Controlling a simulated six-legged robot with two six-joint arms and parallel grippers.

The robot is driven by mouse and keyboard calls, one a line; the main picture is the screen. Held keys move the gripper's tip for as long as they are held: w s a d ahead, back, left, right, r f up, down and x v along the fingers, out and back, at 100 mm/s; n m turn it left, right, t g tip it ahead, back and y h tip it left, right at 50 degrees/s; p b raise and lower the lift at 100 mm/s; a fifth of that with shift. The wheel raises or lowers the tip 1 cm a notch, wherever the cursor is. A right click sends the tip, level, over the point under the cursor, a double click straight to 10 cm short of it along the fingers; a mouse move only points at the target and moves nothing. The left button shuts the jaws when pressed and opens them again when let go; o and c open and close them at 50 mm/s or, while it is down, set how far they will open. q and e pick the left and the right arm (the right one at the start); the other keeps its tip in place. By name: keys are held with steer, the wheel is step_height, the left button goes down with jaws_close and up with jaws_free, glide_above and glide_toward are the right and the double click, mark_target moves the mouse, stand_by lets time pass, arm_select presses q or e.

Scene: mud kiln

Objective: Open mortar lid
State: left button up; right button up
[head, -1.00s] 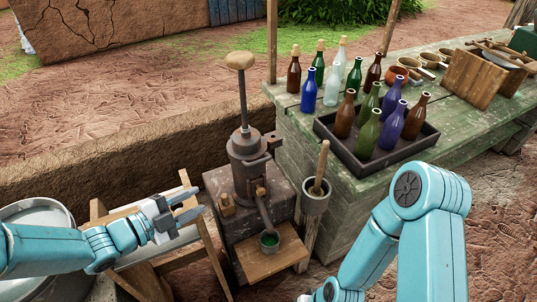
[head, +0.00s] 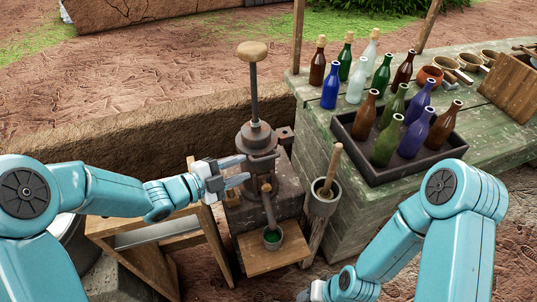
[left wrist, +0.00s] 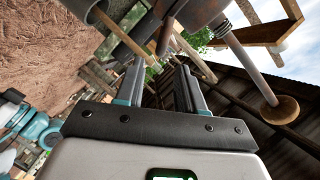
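A dark metal mortar-like device (head: 257,150) stands on a dark block in the middle of the head view. Its top is conical, with an upright rod and a wooden knob (head: 252,51). The rod and knob (left wrist: 280,110) also show in the left wrist view. My right gripper's fingers are outside the head view.
A green table (head: 330,118) holds several bottles and a dark tray (head: 380,178). A wooden frame (head: 140,243) stands at left.

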mark_target(259, 160)
arm_select(q)
steer(key=p+x, duration=0.1)
steer(key=x, duration=0.8)
steer(key=shift+d, duration=0.1)
steer(key=shift+c, duration=0.3)
steer(key=shift+w, duration=0.1)
jaws_close()
